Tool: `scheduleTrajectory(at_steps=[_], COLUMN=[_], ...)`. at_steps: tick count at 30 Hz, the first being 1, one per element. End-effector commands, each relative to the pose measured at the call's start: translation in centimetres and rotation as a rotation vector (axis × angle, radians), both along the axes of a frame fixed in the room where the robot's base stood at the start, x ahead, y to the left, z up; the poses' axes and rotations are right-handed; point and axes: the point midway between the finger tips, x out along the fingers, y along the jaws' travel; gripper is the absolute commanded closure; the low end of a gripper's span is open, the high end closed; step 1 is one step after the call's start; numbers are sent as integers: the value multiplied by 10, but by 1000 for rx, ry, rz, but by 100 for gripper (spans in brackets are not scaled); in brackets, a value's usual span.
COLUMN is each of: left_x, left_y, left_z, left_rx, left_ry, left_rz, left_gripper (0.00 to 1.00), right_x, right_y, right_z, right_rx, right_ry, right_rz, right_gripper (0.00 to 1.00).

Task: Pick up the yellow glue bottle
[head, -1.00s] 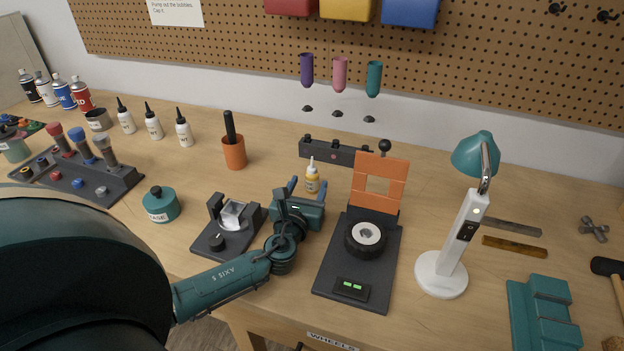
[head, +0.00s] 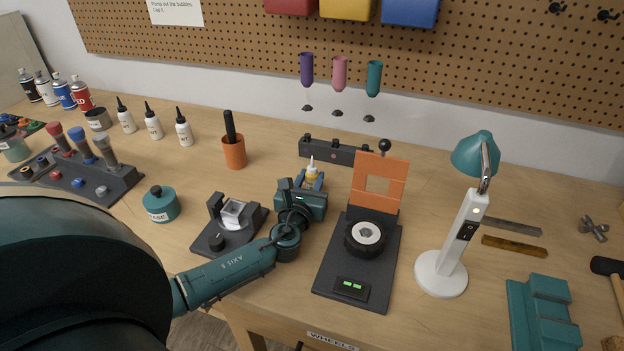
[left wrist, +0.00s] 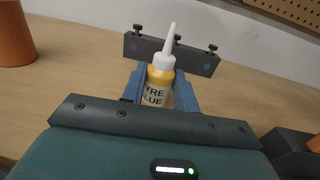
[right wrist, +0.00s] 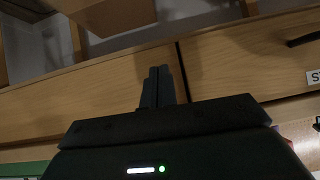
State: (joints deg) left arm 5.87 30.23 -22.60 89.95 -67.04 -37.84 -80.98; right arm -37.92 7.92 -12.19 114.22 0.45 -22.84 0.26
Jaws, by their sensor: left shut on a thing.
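The yellow glue bottle (head: 310,175) with a white pointed nozzle stands upright on the bench, in front of the dark rack. My left gripper (head: 311,183) reaches it from the front and is shut on it, one blue finger on each side. In the left wrist view the bottle (left wrist: 160,82) sits between the fingers, its label reading "TYRE GLUE" facing the camera. Its lower end is hidden by the gripper body. My right gripper (right wrist: 157,88) is away from the bench top, in front of wooden drawers. Its fingers are together with nothing between them.
A dark rack (head: 335,151) stands just behind the bottle. An orange cup (head: 233,152) is to the left. A wheel stand with an orange panel (head: 380,182) is close on the right. A small dark fixture (head: 211,240) is at front left, and a white lamp (head: 451,250) further right.

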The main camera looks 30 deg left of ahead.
Motion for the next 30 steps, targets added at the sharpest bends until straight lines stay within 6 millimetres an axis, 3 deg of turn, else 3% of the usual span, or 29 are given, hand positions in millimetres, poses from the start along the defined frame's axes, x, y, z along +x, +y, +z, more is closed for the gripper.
scheduleTrajectory(at_steps=[3, 10, 22, 27, 30], left_x=[0, 0, 0, -1, -6], left_y=[0, 0, 0, -4, -16], left_z=[0, 6, 79, 95, 94], left_rx=[0, 2, 1, -8, -34], left_ry=[0, -2, -4, -5, -9], left_rz=[0, 0, -1, -12, -45], left_gripper=[97, 97, 97, 97, 97], right_x=[-1, -2, -4, -2, -2], right_y=[0, 0, -2, -3, -3], right_z=[0, 2, 6, 3, 3], right_rx=[1, 0, -18, -21, -20], right_ry=[1, 3, 27, 23, 24], right_rz=[-1, -1, 5, 7, 8], right_gripper=[100, 100, 100, 100, 100])
